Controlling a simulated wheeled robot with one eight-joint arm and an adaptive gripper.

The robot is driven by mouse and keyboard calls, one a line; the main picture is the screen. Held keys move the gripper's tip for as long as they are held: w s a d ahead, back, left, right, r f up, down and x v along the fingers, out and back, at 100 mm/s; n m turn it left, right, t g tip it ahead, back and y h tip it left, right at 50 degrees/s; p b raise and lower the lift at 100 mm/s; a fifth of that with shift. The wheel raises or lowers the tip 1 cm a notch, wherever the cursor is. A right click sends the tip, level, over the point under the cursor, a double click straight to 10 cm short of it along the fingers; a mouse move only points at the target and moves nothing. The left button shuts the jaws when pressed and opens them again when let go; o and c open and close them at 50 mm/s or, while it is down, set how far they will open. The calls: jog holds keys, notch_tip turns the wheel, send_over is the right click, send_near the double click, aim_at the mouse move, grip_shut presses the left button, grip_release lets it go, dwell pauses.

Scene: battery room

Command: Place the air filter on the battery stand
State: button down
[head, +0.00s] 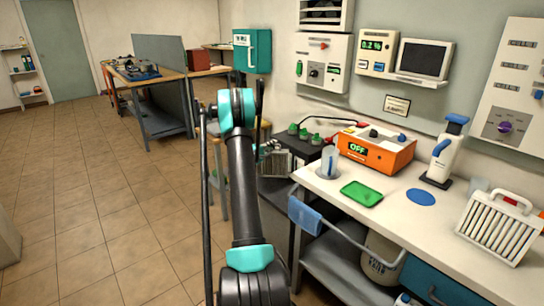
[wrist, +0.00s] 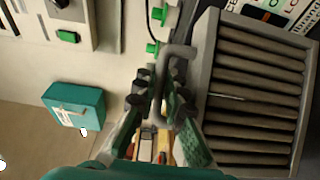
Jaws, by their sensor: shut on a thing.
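The air filter (wrist: 252,95) is a grey frame with dark slats, filling the right of the wrist view. My gripper (wrist: 160,100) is shut on its bent grey handle (wrist: 182,62). In the head view the filter (head: 276,164) hangs beyond my arm, partly hidden by it. My gripper (head: 265,149) is mostly behind my arm there. A black battery (head: 312,150) with green caps sits on what seems to be the battery stand (head: 279,205), left of the bench. The filter is close in front of it; I cannot tell whether they touch.
The tiled floor (head: 90,200) at left is clear.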

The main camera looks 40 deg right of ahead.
aim_at(272, 154)
jog(key=shift+f, duration=2.7)
jog(key=c, duration=1.6)
grip_release()
jog(key=shift+f, duration=0.1)
